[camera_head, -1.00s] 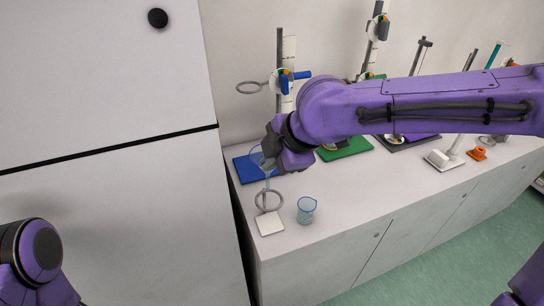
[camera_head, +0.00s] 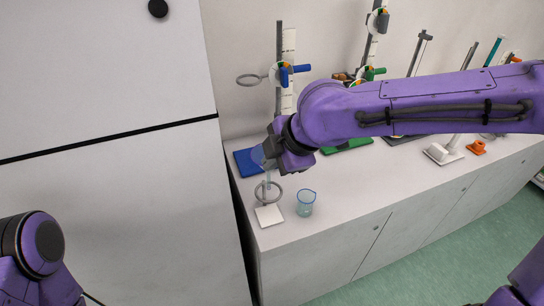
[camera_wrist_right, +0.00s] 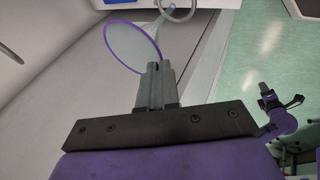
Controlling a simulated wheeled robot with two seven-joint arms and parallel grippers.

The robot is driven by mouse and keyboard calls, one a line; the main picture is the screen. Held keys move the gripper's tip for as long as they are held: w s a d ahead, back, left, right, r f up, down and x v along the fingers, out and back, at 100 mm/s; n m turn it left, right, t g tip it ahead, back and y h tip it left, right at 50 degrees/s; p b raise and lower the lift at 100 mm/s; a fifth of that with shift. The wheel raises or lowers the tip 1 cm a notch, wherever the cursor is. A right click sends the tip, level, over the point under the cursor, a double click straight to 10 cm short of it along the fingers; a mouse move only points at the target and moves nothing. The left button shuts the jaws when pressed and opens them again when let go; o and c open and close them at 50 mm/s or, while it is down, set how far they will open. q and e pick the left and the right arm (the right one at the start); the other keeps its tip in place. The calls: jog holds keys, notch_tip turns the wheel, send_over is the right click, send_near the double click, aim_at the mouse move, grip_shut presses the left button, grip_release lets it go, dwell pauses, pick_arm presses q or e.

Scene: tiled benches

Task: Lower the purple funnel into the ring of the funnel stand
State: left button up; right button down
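The funnel (camera_head: 258,156) is a clear cone; its purple rim shows in the right wrist view (camera_wrist_right: 132,46). My right gripper (camera_head: 271,161) is shut on the funnel's rim side and holds it above the stand. In the right wrist view the gripper fingers (camera_wrist_right: 157,76) are together at the rim. The funnel stand has a grey ring (camera_head: 280,193) and a white square base (camera_head: 268,215). The funnel's stem overlaps the ring in the head view; I cannot tell whether its tip is inside. The ring also shows in the right wrist view (camera_wrist_right: 180,12). My left gripper is out of view.
A glass beaker (camera_head: 306,204) stands just right of the stand. A blue-based stand (camera_head: 244,163) with a higher ring (camera_head: 249,79) is behind. A green-based stand (camera_head: 350,146) and other equipment stand further right. The bench front (camera_head: 340,235) is close to the beaker.

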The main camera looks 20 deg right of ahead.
dwell(0.4)
jog(key=shift+w, duration=0.1)
dwell(0.3)
notch_tip(320, 180, down, 8)
jog(key=b, duration=0.5)
dwell(0.6)
jog(key=shift+f+b, duration=1.45)
jog(key=shift+f, duration=0.4)
dwell(0.4)
jog(key=c, duration=1.3)
grip_release()
